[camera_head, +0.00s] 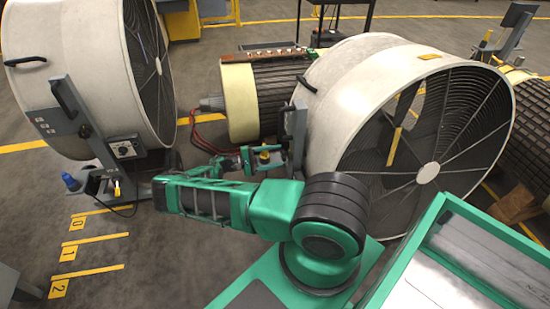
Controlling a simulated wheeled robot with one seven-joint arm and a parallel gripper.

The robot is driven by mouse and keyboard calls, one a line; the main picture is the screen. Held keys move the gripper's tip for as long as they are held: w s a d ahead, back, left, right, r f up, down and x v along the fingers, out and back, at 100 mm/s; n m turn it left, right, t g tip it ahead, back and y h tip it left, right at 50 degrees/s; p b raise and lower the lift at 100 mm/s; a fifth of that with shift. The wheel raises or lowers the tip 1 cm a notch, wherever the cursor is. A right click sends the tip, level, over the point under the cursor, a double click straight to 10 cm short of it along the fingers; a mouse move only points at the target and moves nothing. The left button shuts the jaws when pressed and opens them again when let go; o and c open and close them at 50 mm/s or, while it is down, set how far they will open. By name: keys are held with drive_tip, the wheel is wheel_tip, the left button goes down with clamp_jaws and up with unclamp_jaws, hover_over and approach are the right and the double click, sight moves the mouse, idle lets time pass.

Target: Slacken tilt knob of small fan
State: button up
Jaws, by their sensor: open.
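Two off-white drum fans are in view. One fan (70,70) stands at the left on a grey stand with a control box (125,148). The other fan (355,90) is at the right, its grille facing right and toward me. I cannot tell for certain which is the small one. A grey bracket (297,130) shows on the right fan's left side. My gripper (264,156) is open beside that bracket, pointing away from me. A small yellow part shows at its fingers; I cannot tell whether it is the tilt knob or whether they touch.
A ribbed dark rotor with a cream end (238,103) lies behind my gripper, with red cables (195,135) at its left. Another rotor (530,115) is at the right edge. Yellow numbered floor marks (68,253) lie on open floor at the lower left.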

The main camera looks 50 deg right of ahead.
drive_tip(key=v, duration=1)
drive_tip(key=shift+w+f, duration=0.1)
drive_tip(key=shift+f, duration=0.05)
